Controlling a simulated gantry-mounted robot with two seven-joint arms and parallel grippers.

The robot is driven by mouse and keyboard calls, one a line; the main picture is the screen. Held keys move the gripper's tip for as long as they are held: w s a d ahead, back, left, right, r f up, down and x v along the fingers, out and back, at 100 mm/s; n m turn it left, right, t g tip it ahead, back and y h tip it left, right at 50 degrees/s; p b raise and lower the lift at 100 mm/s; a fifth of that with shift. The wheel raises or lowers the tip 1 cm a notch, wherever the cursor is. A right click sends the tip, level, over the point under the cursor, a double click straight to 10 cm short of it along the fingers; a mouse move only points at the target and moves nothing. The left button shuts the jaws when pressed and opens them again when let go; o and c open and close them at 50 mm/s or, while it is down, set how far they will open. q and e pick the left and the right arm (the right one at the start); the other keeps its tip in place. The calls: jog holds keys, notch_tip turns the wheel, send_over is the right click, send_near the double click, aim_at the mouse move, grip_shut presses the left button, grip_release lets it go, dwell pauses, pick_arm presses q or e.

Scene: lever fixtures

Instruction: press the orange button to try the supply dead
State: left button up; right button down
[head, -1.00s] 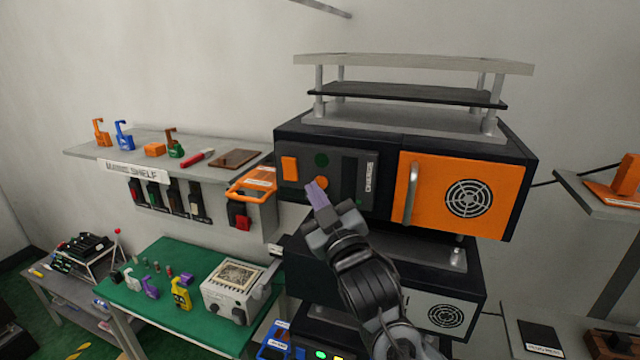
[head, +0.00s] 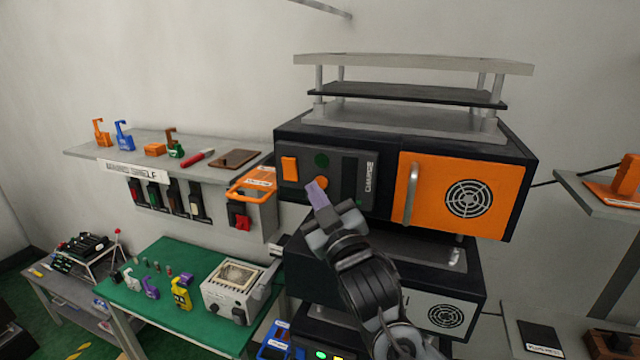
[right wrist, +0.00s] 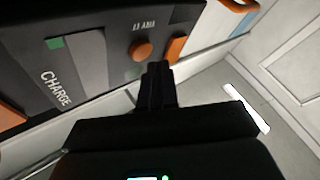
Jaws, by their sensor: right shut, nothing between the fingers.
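The round orange button (head: 322,181) is on the dark control panel (head: 345,184) at the left of the upper cabinet. It also shows in the right wrist view (right wrist: 141,49), by a small white label seen upside down. My right gripper (head: 314,186) is shut and empty, its purple-looking fingertips just below and left of the button in the head view. In the right wrist view its dark fingers (right wrist: 157,68) point at the panel close beside the button; I cannot tell whether they touch it. My left gripper is not in view.
An orange rectangular switch (head: 289,169) and a dark green round lamp (head: 321,160) are near the button. An orange door (head: 436,193) with a grey handle is to the right. An orange-handled bracket (head: 252,186) and a shelf (head: 220,172) are to the left.

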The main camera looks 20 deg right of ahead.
jog(key=shift+w+d, duration=0.1)
jog(key=shift+w+d, duration=0.2)
jog(key=shift+w+d+p, duration=0.3)
jog(key=shift+p, duration=0.05)
dwell(1.0)
jog(key=shift+s+a, duration=0.1)
jog(key=shift+a, duration=0.05)
jog(key=shift+s+a+b, duration=0.3)
jog(key=shift+s+a, duration=0.15)
jog(key=shift+s, duration=0.05)
jog(key=shift+s+a, duration=0.1)
jog(key=shift+s+a+b, duration=0.85)
jog(key=shift+s+a, duration=0.75)
jog(key=shift+s, duration=0.15)
jog(key=shift+f, duration=0.15)
